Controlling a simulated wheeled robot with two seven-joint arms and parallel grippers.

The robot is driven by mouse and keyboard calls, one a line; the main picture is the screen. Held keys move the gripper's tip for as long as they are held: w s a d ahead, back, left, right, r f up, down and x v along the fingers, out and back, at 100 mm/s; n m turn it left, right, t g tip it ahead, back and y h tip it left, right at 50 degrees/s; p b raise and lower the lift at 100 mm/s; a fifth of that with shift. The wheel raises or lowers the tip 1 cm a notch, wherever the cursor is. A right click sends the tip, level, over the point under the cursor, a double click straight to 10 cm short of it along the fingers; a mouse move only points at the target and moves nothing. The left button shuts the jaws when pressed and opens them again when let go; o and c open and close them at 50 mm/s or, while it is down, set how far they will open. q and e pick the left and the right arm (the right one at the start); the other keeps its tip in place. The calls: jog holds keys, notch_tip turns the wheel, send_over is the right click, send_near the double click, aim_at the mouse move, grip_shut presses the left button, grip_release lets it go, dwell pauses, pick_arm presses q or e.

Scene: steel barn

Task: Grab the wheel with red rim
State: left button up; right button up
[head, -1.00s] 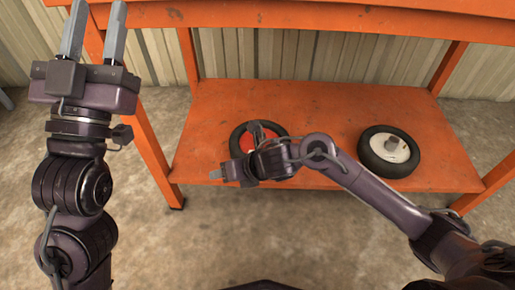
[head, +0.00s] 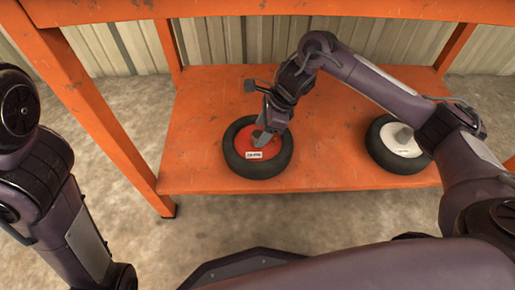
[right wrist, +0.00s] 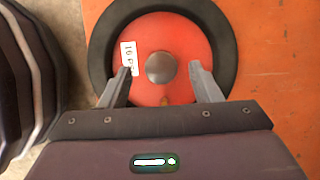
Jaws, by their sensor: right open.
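The wheel with red rim (head: 242,142) lies flat on the orange lower shelf, left of the middle, in the head view. It has a black tyre and a small white label. In the right wrist view the red rim (right wrist: 185,38) and its grey round hub fill the upper middle. My right gripper (head: 262,136) is over the rim, pointing down. In the right wrist view its open fingers (right wrist: 160,72) appear on either side of the hub, with nothing gripped. Whether they touch the rim I cannot tell. My left gripper is out of view; only left arm links show.
A second wheel with a white rim (head: 392,137) lies on the shelf (head: 330,179) to the right, partly behind my right arm. Orange legs (head: 105,125) and the upper board (head: 290,8) frame the shelf. Shelf space between the wheels is clear.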

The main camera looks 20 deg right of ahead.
aim_at(259, 133)
jog(key=b+x, duration=0.1)
jog(key=x, duration=0.2)
jog(key=shift+w, duration=0.1)
jog(key=shift+c, duration=0.4)
grip_shut()
dwell(0.8)
jog(key=shift+r, duration=0.1)
